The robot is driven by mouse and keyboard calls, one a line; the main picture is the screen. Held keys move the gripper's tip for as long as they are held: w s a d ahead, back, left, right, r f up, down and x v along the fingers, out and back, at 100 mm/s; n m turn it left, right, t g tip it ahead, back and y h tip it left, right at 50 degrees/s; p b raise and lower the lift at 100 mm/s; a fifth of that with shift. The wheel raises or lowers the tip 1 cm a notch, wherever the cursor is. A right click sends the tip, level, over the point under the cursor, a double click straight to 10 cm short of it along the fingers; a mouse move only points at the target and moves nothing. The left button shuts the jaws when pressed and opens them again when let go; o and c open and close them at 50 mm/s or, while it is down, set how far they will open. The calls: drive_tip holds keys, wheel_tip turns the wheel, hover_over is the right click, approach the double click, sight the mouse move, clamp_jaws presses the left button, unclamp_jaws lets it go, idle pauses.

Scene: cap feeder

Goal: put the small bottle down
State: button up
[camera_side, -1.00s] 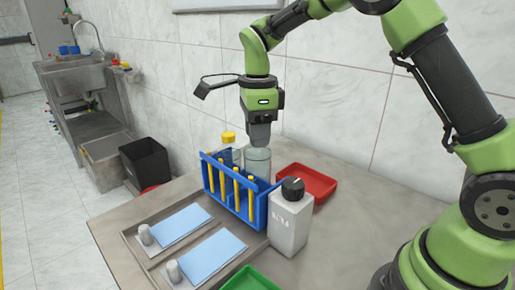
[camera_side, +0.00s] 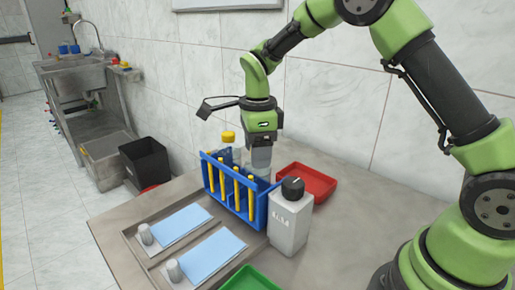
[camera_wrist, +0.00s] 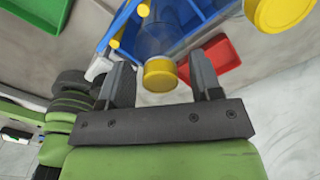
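The small bottle is a clear, bluish bottle with a yellow cap (camera_wrist: 160,76), upright below my gripper. In the side view, its clear body (camera_side: 261,157) shows behind the blue rack, which hides its base, so I cannot tell whether it touches the table. My gripper (camera_side: 261,143) is directly over it, pointing down. In the wrist view, the fingers of my gripper (camera_wrist: 161,62) stand on both sides of the cap, with gaps beside it. Whether the fingertips touch the clear body is not clear.
Another yellow-capped bottle (camera_side: 228,138) stands close on the left. A red tray (camera_side: 318,184) lies at the right. A white bottle with a black cap (camera_side: 289,222) stands in front. A green tray (camera_side: 250,280) is at the front edge.

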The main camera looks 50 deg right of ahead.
drive_tip(key=shift+r, duration=0.1)
wheel_tip(320, 180, up, 11)
drive_tip(key=s+a+r+n+t+y, duration=0.1)
drive_tip(key=s+r+n+t, duration=0.2)
drive_tip(key=s+r+n, duration=0.5)
drive_tip(key=s+a+f+n+t+y, duration=0.1)
drive_tip(key=s+f+n+t, duration=0.3)
drive_tip(key=s+n, duration=0.8)
drive_tip(key=shift+s+f+n, duration=0.15)
drive_tip(key=shift+s+n, duration=0.25)
drive_tip(key=shift+s, duration=0.6)
drive_tip(key=shift+a, duration=0.1)
idle(0.7)
